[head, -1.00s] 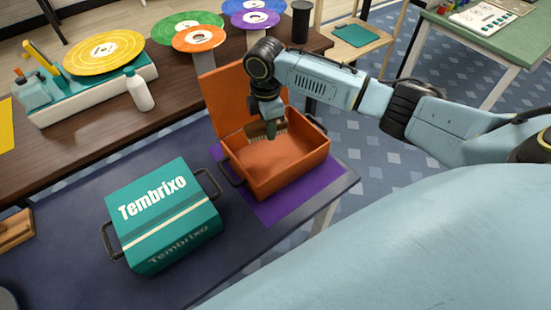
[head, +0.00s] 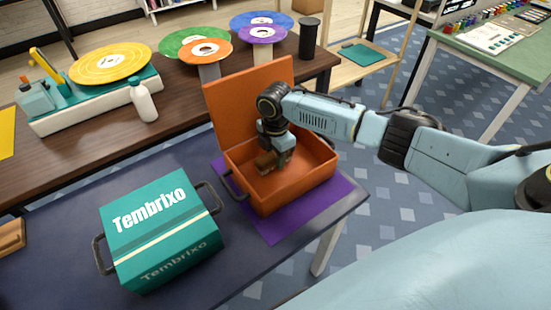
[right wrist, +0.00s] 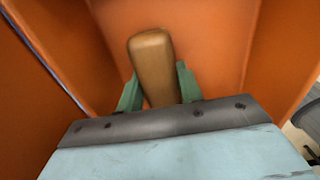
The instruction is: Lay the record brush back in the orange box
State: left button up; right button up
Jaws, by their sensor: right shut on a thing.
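The orange box (head: 292,187) stands open on a purple mat (head: 277,228), its lid (head: 232,105) raised at the back. My right gripper (head: 275,158) reaches down inside the box and is shut on the record brush (head: 264,162). In the right wrist view the brush's brown wooden body (right wrist: 153,65) sits between the two green fingers (right wrist: 158,92), with orange walls around it. Whether the brush touches the box floor I cannot tell. My left gripper is not in view.
A closed teal box (head: 160,230) with dark handles stands left of the orange box on the dark table (head: 60,200). A turntable with a yellow record (head: 110,64), a white bottle (head: 143,101) and record stands are on the brown table behind.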

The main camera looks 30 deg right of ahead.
jog(key=shift+f, duration=0.2)
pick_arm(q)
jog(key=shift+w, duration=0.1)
pick_arm(e)
jog(key=shift+f, duration=0.15)
jog(key=o, duration=0.9)
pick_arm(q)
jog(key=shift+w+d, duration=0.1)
pick_arm(e)
jog(key=shift+r, duration=0.45)
notch_tip(320, 180, up, 4)
jog(key=shift+r+p, duration=0.25)
jog(key=shift+p, duration=0.6)
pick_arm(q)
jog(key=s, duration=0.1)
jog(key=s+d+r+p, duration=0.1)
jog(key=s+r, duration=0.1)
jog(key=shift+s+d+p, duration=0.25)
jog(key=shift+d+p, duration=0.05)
pick_arm(e)
notch_tip(320, 180, up, 7)
